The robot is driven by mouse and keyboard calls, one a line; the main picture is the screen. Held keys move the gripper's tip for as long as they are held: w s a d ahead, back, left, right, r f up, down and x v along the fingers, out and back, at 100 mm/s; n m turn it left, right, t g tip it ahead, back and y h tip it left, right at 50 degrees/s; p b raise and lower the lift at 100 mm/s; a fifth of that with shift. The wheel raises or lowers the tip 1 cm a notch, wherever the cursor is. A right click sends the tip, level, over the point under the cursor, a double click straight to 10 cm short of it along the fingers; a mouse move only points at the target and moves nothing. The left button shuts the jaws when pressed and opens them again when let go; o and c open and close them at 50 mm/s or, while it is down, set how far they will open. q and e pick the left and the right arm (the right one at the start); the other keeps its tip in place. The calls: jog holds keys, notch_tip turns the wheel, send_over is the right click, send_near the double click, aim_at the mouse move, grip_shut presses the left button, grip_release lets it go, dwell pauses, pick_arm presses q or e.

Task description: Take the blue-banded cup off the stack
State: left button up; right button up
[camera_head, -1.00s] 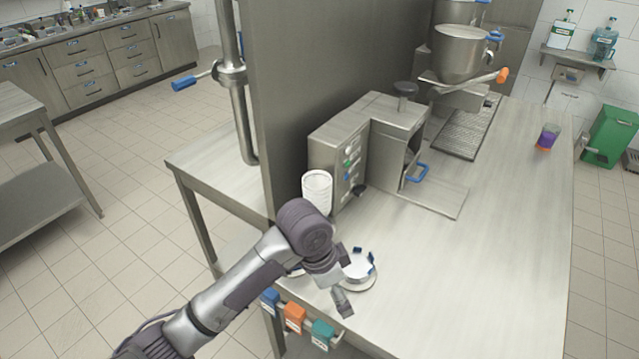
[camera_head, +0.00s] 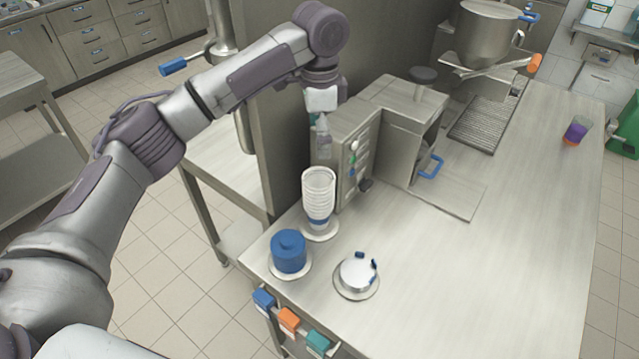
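A stack of white nested cups (camera_head: 319,187) stands upright on a round pale base on the steel counter, beside the machine. A blue band shows low on the stack, near its foot. My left gripper (camera_head: 322,150) points down above the stack, slightly behind its rim in the picture, and looks apart from it. Its fingers are seen narrow against the machine, so I cannot tell whether they are open or shut. I see no cup in it. My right gripper is not in view.
A blue lidded container (camera_head: 289,251) and a round metal piece with blue tabs (camera_head: 358,272) stand on saucer-like bases in front. The steel machine (camera_head: 390,135) and tall panel crowd the stack. A purple cup (camera_head: 576,131) stands far right.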

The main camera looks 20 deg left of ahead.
aim_at(318, 178)
pick_arm(q)
notch_tip(318, 178, down, 4)
jog(key=shift+p, duration=0.3)
jog(key=shift+f, duration=0.5)
notch_tip(318, 178, down, 4)
jog(key=shift+s+a+r+p, duration=0.1)
jog(key=shift+r+p, duration=0.1)
jog(key=shift+p, duration=0.85)
jog(key=shift+f, duration=0.55)
jog(key=c, duration=0.7)
jog(key=shift+c, duration=0.4)
